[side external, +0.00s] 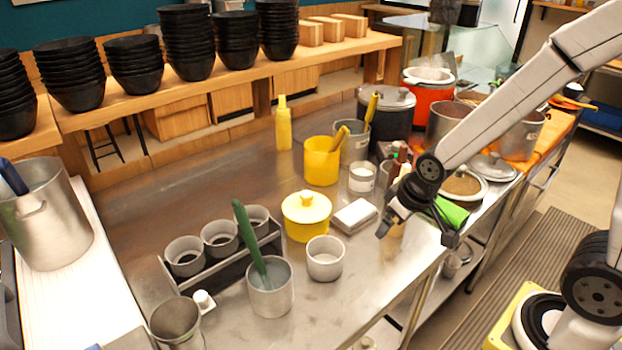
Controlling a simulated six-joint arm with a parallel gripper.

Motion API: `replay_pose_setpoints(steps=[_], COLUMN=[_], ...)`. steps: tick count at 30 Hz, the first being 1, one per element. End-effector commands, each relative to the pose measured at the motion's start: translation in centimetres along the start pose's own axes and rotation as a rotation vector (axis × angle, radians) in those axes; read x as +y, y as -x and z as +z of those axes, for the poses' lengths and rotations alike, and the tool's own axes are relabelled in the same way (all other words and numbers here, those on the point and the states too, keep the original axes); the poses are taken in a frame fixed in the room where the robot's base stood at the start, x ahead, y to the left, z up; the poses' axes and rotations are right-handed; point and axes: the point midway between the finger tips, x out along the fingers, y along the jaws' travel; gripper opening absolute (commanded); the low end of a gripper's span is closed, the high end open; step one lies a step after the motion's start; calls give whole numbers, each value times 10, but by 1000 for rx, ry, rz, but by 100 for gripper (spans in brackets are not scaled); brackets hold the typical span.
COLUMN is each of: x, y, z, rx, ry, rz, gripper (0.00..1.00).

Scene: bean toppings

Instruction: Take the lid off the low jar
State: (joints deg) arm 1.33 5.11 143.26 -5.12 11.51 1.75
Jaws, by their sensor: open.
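The low jar is a squat yellow pot (305,226) near the middle of the steel counter.
A white block (354,216) and a white cup (325,262) stand close to the jar. A metal cup (270,292) with a green-handled tool is in front. A rack of cups (217,262) is to the left. Taller yellow (321,168) and grey containers stand behind.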

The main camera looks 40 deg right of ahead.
Motion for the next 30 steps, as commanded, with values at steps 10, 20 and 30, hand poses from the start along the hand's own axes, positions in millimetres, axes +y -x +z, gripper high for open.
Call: replay_pose_setpoints(steps=[10,20,30], x=[18,13,3], y=[-48,-87,-104], z=[-86,-145,-164], rx=[308,599,760], ry=[103,204,253], rz=[-8,-141,-273], gripper=[89,89,89])
